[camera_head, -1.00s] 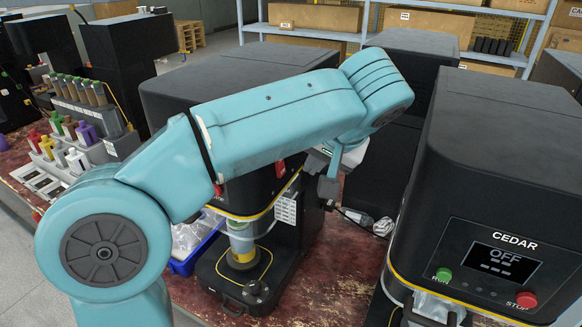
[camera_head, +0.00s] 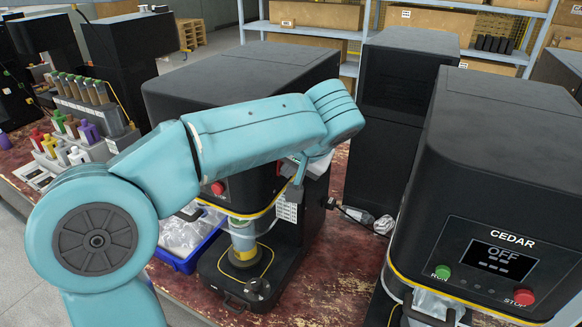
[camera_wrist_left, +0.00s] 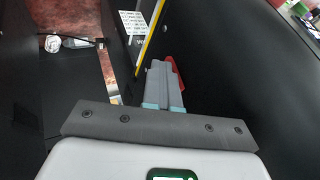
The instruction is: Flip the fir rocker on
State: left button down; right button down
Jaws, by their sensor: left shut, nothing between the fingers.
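My left arm reaches across the middle black seamer (camera_head: 250,75), and my left gripper (camera_head: 297,172) is at that machine's right side, partly hidden by the arm. In the left wrist view the gripper's two grey fingers (camera_wrist_left: 163,88) are shut together with nothing between them. A red part (camera_wrist_left: 178,72) shows right beside the fingertips against the black machine side. It may be the rocker, but the fingers hide much of it, so I cannot tell its position or whether they touch. The middle machine's name is hidden by my arm. My right gripper is not in view.
The CEDAR seamer (camera_head: 510,150) stands at the right, its display (camera_head: 500,258) reading OFF. A blue bin (camera_head: 180,262) with clear bags sits left of the middle machine. A rack of coloured-handled tools (camera_head: 85,130) is at the left. Worn red bench shows between the machines.

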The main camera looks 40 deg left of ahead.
pick_arm(q)
jog(key=shift+a+f+y+b, duration=0.15)
jog(key=shift+f+y+b, duration=0.15)
jog(key=shift+y+b, duration=0.25)
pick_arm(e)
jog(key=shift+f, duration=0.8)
pick_arm(q)
jog(key=shift+w+r, duration=0.1)
